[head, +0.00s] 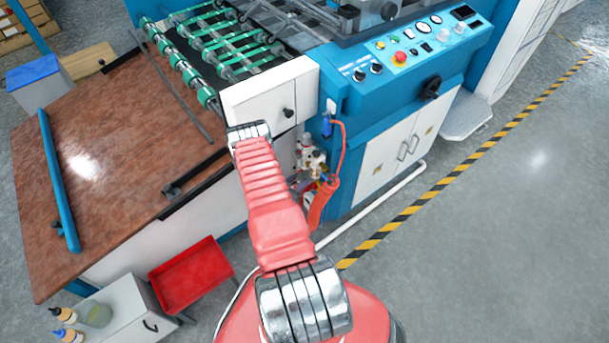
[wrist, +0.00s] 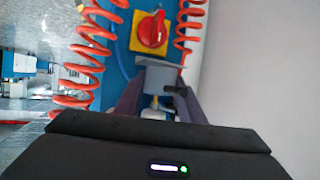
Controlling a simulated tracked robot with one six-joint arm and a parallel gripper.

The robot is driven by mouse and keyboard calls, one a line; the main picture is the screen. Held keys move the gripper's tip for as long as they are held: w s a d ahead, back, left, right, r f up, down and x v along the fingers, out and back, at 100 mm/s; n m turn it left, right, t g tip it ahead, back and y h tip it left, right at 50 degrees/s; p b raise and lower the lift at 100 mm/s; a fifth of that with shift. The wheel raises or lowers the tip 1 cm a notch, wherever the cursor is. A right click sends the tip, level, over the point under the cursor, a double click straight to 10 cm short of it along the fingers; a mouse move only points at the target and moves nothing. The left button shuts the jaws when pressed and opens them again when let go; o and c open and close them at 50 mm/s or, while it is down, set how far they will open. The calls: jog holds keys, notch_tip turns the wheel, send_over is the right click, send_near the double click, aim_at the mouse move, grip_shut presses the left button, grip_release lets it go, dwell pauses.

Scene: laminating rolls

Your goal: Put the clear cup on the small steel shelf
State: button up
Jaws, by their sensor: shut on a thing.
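In the wrist view my gripper (wrist: 158,103) has its two dark fingers closed on a small pale, see-through piece, which looks like the clear cup (wrist: 154,114). The cup is mostly hidden by the fingers and the wrist housing. A grey fitting (wrist: 157,75) with a black knob is just above it; I cannot tell whether they touch. In the head view my arm hides the gripper and the cup. A low, pale grey plate (head: 467,118) juts from the machine's right side; I cannot tell whether it is the small steel shelf.
A red rotary switch (wrist: 152,31) on a yellow plate is above the fitting, with coiled orange hoses (wrist: 93,55) on both sides. A red tray (head: 190,275) and a white cabinet (head: 137,309) holding bottles stand lower left. The grey floor at right is clear.

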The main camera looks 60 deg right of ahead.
aim_at(303, 175)
jog(key=shift+d, duration=0.15)
jog(key=d, duration=0.4)
jog(key=shift+s+d, duration=0.1)
jog(key=shift+s, duration=0.2)
jog(key=shift+f, duration=0.25)
jog(key=o, duration=1)
jog(key=shift+f, duration=0.1)
jog(key=v, duration=1.2)
